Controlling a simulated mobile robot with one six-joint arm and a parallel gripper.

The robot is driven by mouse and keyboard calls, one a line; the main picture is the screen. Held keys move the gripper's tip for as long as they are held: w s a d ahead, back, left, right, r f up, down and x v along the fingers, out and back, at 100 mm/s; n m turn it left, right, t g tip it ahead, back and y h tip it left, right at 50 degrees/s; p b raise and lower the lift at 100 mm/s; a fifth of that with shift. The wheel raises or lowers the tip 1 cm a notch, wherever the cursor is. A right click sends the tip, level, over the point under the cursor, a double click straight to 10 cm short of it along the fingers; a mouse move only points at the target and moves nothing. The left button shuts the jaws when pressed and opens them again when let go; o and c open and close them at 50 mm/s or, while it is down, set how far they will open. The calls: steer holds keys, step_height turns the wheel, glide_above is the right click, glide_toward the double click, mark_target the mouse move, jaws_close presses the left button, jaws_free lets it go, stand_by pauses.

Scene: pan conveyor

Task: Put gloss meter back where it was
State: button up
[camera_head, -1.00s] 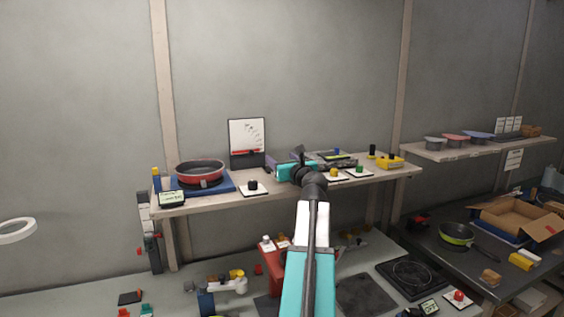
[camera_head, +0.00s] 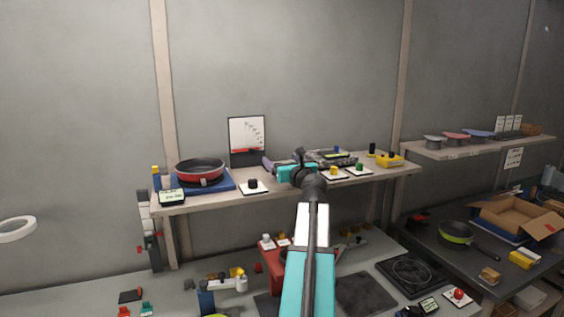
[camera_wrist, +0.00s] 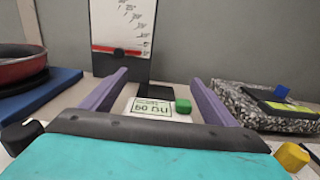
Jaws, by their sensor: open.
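My gripper (camera_head: 283,160) is over the upper shelf, and its two purple fingers are apart in the wrist view (camera_wrist: 160,80). Between them lies a white flat item (camera_wrist: 168,118) with a green-framed label that seems to read "60 GU" upside down.
The white and red chart stand (camera_head: 247,140) is behind the fingers. The red pan (camera_head: 200,170) on a blue base is left. A speckled block (camera_wrist: 235,105) is close to the right finger. White plates with black (camera_head: 252,186), yellow (camera_head: 333,171) and green knobs (camera_head: 359,168) line the shelf front.

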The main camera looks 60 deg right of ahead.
steer(key=shift+r, duration=0.15)
steer(key=shift+b+v, duration=0.9)
steer(key=shift+v, duration=5.1)
